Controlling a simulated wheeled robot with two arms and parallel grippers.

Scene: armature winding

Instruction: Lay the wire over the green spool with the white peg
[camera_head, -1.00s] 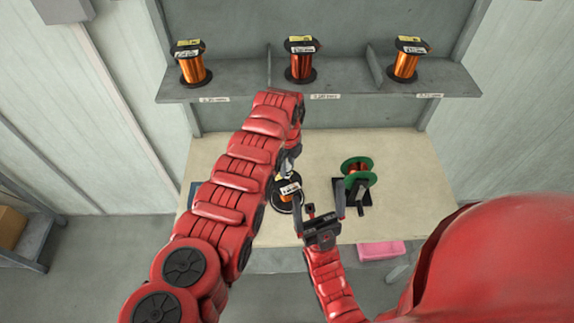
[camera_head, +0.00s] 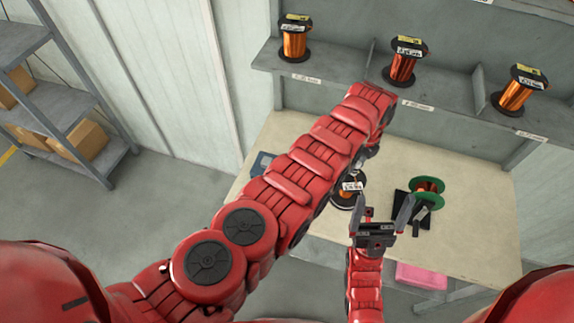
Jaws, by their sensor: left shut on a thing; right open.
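The green spool (camera_head: 428,187) with copper winding sits on a dark stand (camera_head: 402,206) on the right of the worktable. A black-flanged copper wire spool (camera_head: 349,193) with a white and yellow label stands on the table left of it. My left gripper (camera_head: 362,160) reaches down to the top of this wire spool and is shut on it, though the contact is small and partly hidden by my arm. My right gripper (camera_head: 386,208) is open and empty, fingers up, between the two spools and nearer the front. I cannot make out a white peg or a loose wire.
Three labelled copper spools (camera_head: 293,42) (camera_head: 403,66) (camera_head: 516,94) stand on the grey shelf above the table. A pink block (camera_head: 421,275) lies below the table's front edge. A blue item (camera_head: 262,163) lies at the table's left. A rack with boxes (camera_head: 78,140) stands far left.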

